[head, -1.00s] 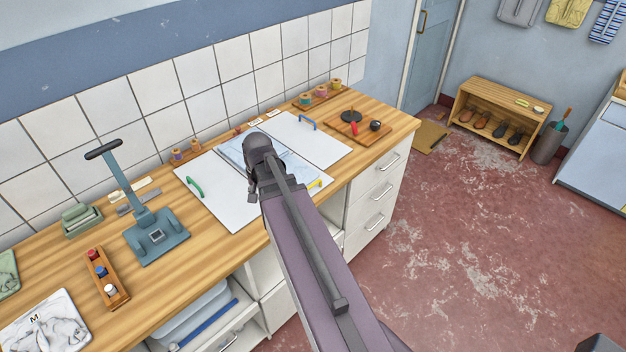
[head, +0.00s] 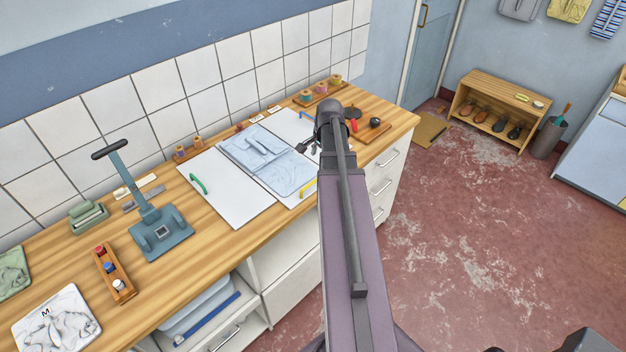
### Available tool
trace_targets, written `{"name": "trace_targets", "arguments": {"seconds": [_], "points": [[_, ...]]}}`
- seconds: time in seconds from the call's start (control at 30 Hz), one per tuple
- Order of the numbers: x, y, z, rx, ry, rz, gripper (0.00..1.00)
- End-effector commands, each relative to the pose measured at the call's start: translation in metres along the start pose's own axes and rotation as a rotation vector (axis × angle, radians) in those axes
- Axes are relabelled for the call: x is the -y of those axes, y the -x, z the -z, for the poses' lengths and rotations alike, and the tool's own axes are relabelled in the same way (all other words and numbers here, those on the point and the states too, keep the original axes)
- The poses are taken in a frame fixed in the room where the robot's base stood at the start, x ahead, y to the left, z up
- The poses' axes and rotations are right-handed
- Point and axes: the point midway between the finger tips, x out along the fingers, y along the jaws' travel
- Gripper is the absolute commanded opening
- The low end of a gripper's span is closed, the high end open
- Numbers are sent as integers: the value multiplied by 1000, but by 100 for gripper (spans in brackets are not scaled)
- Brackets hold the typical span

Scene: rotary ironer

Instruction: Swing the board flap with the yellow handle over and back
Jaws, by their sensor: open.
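The folding board lies flat on the wooden counter. Its yellow handle (head: 308,187) is at the front edge of the middle section, partly beside my arm. A little of the white flap (head: 292,203) shows near that handle. A pale blue folded garment (head: 265,153) lies over the middle of the board. The left panel (head: 228,195) has a green handle (head: 199,184). The right panel (head: 291,124) has a blue handle (head: 306,113) and is partly hidden by my arm. My gripper (head: 308,146) is open and empty over the right part of the board, behind the yellow handle and apart from it.
A blue-grey press with a tall lever (head: 148,200) stands left of the board. A small wooden board with a black knob (head: 374,124) lies to the right. The counter's front edge is close to the yellow handle.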

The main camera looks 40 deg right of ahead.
Motion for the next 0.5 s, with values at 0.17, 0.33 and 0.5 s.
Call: {"name": "trace_targets", "arguments": {"seconds": [0.17,0.33,0.5], "points": [[0,0,0,0,1,0,51],[0,-2,0,0,2,0,51],[0,-8,0,0,2,-1,51]]}}
